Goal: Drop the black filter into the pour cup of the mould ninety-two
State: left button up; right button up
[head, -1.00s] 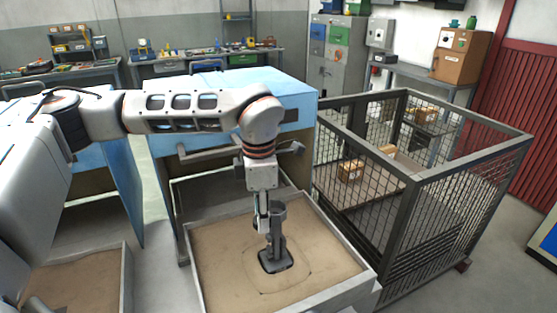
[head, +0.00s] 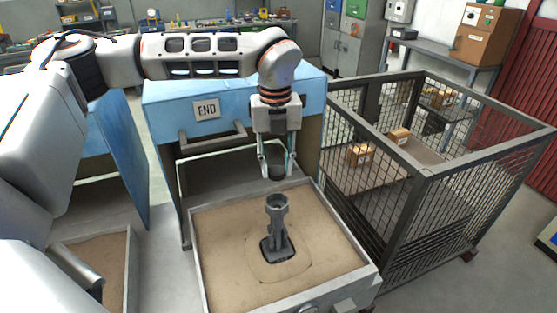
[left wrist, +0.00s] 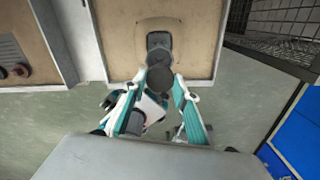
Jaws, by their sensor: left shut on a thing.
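My left gripper (head: 276,174) hangs above and behind the pour cup in the head view. It is shut on the black filter (head: 276,166), a dark round piece between its two fingers. In the left wrist view the filter (left wrist: 160,79) is a dark disc at the fingertips. The grey pour cup (head: 277,203) stands upright on its stem in the sand of the mould (head: 215,240), clear of the gripper. In the left wrist view the cup is partly hidden behind the filter. No number ninety-two is readable.
A wire mesh cage (head: 430,200) with small boxes is on the right. Another sand box (head: 98,262) is at lower left. The air above the cup is free.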

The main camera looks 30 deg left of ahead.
aim_at(276, 170)
pick_arm(q)
jog(key=shift+f+b, duration=0.45)
jog(key=shift+f, duration=0.2)
jog(key=shift+f+b, duration=0.4)
jog(key=shift+f, duration=0.2)
jog(key=shift+f+b, duration=0.4)
jog(key=shift+f, duration=0.25)
jog(key=shift+f+b, duration=0.6)
jog(key=shift+f, duration=0.3)
jog(key=shift+f+b, duration=0.65)
jog(key=shift+f, duration=0.75)
pick_arm(e)
jog(key=shift+s+a+f, duration=0.1)
jog(key=shift+a+f, duration=0.1)
jog(key=shift+f, duration=1)
jog(key=shift+a+f, duration=0.2)
jog(key=shift+f, duration=0.95)
jog(key=shift+r, duration=0.4)
pick_arm(q)
jog(key=o, duration=0.9)
pick_arm(e)
jog(key=shift+f, duration=0.15)
